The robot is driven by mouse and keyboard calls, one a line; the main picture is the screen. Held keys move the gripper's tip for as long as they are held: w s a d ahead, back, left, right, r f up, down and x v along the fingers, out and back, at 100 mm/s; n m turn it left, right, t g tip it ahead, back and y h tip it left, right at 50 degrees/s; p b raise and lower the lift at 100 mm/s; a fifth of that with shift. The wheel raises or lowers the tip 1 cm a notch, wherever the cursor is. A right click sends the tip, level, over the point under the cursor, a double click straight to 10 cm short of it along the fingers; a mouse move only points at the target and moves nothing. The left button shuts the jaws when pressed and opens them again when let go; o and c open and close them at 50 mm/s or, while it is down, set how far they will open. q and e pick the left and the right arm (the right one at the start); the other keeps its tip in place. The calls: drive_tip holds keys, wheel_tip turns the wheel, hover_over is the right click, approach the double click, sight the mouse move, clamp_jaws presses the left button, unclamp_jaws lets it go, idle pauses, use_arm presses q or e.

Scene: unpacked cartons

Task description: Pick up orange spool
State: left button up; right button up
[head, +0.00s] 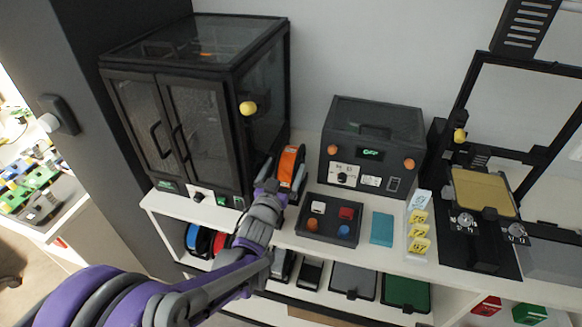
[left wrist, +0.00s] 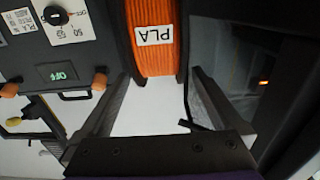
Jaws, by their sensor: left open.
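The orange spool (head: 290,165) stands upright on the white shelf top, between the black cabinet and the grey box. It has dark side flanges. In the left wrist view the spool (left wrist: 152,14) fills the top middle, with a white "PLA" label on its orange winding. My left gripper (head: 269,187) is at the near side of the spool. In the left wrist view the gripper (left wrist: 161,80) is open, its two fingers apart, with the spool's near edge about level with the fingertips. I cannot tell whether they touch it. My right gripper is not in view.
The black cabinet (head: 190,110) stands close left of the spool, the grey box (head: 373,145) close right. A printer (head: 485,200) stands further right. More spools (head: 200,240) sit on the lower shelf.

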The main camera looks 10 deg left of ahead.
sight(288, 161)
use_arm(q)
drive_tip(key=shift+w+r, duration=0.1)
drive_tip(key=shift+w, duration=0.5)
drive_tip(key=w+p, duration=0.1)
drive_tip(key=w, duration=0.3)
drive_tip(key=shift+w, duration=0.4)
drive_tip(key=shift+s, duration=0.1)
drive_tip(key=shift+s+d, duration=0.1)
drive_tip(key=shift+c, duration=1.1)
clamp_jaws()
